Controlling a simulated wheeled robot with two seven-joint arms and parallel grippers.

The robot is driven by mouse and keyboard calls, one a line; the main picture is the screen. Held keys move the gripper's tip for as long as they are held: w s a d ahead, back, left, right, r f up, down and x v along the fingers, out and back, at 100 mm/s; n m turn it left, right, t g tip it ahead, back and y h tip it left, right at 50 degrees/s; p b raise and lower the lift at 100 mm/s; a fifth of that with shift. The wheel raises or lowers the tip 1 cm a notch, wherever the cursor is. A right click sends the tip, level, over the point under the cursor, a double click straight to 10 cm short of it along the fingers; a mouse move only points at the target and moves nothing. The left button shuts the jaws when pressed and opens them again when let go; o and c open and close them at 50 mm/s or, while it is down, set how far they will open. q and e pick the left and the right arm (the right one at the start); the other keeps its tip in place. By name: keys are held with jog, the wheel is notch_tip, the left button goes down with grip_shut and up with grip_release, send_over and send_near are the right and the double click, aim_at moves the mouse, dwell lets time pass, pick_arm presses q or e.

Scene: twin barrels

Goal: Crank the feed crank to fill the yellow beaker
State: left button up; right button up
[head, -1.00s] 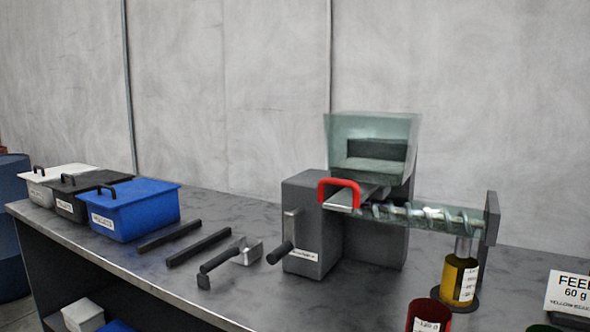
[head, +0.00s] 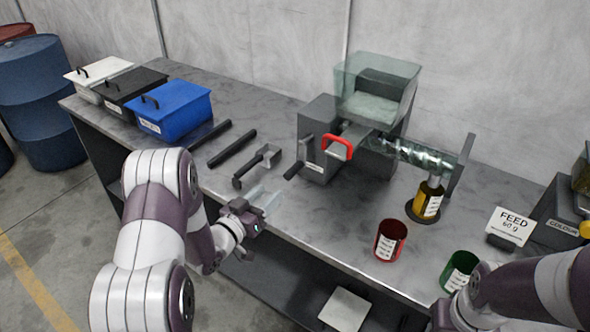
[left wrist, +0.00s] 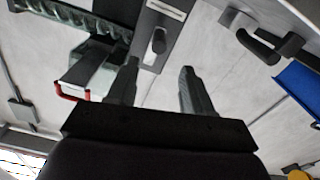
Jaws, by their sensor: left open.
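The feed machine stands on the bench with a clear hopper (head: 375,85) on top and a clear screw tube (head: 412,155) running right. The feed crank (head: 300,160) is on the grey housing's left face, its dark handle low; it also shows in the left wrist view (left wrist: 158,42). A red handle (head: 338,146) sits on a slide below the hopper. The yellow beaker (head: 428,200) stands upright on a dark round base under the tube's end. My left gripper (head: 272,202) is open and empty at the bench's front edge, short of the crank. My right arm shows at lower right, its fingers out of view.
Blue (head: 170,109), black (head: 132,92) and white (head: 100,78) lidded bins stand at the back left. Two dark bars and a metal scoop (head: 257,166) lie left of the machine. Red (head: 390,240) and green (head: 460,271) beakers stand in front, near a FEED 60 g card (head: 510,226).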

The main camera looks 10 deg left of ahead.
aim_at(301, 163)
pick_arm(q)
jog(key=p+x, duration=0.1)
jog(key=x, duration=1)
grip_shut()
